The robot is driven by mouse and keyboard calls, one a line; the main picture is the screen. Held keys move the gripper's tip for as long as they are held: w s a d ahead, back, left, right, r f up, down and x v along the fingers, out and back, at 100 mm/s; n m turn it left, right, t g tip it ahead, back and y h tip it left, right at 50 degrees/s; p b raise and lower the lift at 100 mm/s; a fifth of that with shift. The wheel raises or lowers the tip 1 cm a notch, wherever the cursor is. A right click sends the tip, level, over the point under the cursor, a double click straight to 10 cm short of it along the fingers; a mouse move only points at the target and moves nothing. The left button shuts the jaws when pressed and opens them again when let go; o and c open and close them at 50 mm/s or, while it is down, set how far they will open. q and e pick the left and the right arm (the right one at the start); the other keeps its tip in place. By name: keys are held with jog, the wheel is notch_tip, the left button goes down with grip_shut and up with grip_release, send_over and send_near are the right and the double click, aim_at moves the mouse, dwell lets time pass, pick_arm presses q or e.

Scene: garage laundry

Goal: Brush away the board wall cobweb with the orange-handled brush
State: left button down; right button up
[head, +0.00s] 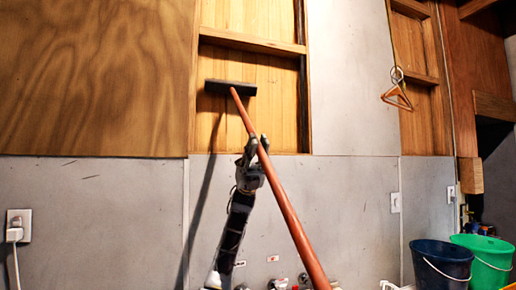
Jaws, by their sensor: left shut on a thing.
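The orange-handled brush (286,207) is raised at a slant, its long handle running from the lower right up to the left. Its dark flat head (230,88) is up in front of the board wall (270,75); I cannot tell whether it touches the boards. My left gripper (255,150) is shut on the handle below the head. No cobweb can be made out on the boards; it may be hidden behind the brush head or too faint. My right gripper is not in view.
A horizontal wooden ledge (252,41) crosses the board recess above the brush head. A wooden hanger (397,95) hangs at the right. A blue bucket (441,262) and a green bucket (490,262) stand at lower right. A plugged socket (18,225) is at left.

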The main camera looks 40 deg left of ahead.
pick_arm(q)
jog(key=shift+w+d+t+p, duration=0.15)
jog(key=shift+w+d+p, duration=0.25)
jog(key=shift+w, duration=0.3)
jog(key=shift+w+d+t+p, duration=0.15)
jog(key=shift+w+d+p, duration=0.25)
jog(key=shift+w, duration=0.3)
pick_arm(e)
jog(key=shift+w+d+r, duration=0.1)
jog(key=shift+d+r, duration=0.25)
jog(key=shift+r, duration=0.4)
pick_arm(q)
jog(key=shift+s+a, duration=0.1)
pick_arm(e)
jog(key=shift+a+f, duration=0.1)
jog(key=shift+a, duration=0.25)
pick_arm(q)
jog(key=shift+s, duration=0.1)
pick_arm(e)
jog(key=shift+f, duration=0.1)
pick_arm(q)
jog(key=shift+s+a+b, duration=0.3)
jog(key=shift+s+b, duration=0.2)
jog(key=shift+b, duration=0.05)
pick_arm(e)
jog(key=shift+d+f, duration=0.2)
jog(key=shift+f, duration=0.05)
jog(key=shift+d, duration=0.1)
